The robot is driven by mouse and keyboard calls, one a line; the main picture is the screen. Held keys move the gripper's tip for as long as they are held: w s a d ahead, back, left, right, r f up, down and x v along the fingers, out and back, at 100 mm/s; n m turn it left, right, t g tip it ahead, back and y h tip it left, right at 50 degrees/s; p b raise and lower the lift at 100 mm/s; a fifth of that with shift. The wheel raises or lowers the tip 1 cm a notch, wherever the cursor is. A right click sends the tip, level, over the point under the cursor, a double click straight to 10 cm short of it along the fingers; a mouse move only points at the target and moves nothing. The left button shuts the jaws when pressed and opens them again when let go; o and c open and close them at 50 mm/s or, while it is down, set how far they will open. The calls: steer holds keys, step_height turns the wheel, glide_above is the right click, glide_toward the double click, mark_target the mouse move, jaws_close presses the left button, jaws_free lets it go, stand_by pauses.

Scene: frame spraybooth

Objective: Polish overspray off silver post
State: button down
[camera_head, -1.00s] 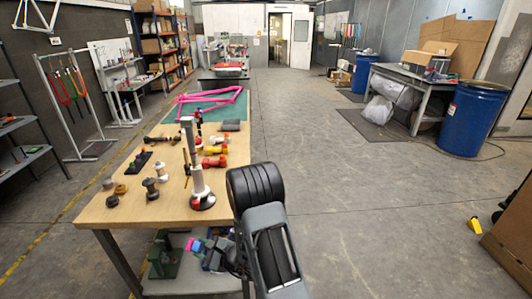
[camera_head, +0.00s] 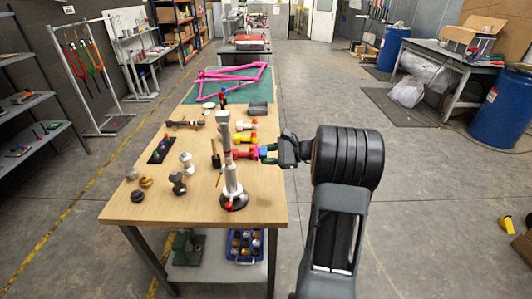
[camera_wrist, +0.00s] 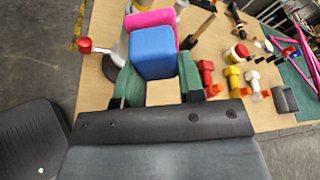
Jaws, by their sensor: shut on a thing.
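The silver post (camera_head: 225,130) stands upright on the near part of the wooden workbench. Its lower part is pale, and it rises from a round dark base (camera_head: 236,203) with red on it. My gripper (camera_head: 269,152) is to the right of the post, above the bench. Its green fingers are shut on a blue and pink block (camera_wrist: 153,52), blue nearest me and pink at the far end.
The workbench (camera_head: 207,208) holds yellow and red parts (camera_head: 245,138), grey spools (camera_head: 178,183) and dark rings (camera_head: 137,196). A pink frame (camera_head: 232,73) lies on a green mat at the back. A blue bin (camera_head: 244,245) sits below.

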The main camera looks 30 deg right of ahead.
steer(key=shift+w+a, duration=0.45)
steer(key=shift+a, duration=0.35)
steer(key=shift+w+a, duration=0.4)
steer(key=shift+a, duration=0.4)
steer(key=shift+w+a, duration=0.45)
steer(key=shift+a, duration=0.35)
steer(key=shift+w+a, duration=0.45)
steer(key=shift+a, duration=0.35)
steer(key=shift+f+b, duration=2)
steer(key=shift+f, duration=0.3)
step_height(320, 180, up, 5)
steer(key=p, duration=0.3)
steer(key=shift+f, duration=0.2)
steer(key=shift+d, duration=0.15)
steer(key=shift+s+d, duration=0.5)
steer(key=shift+d, duration=0.35)
steer(key=shift+s+d, duration=0.5)
steer(key=shift+d, duration=0.35)
steer(key=shift+s+d, duration=0.5)
steer(key=shift+d, duration=0.35)
steer(key=shift+s+d, duration=0.1)
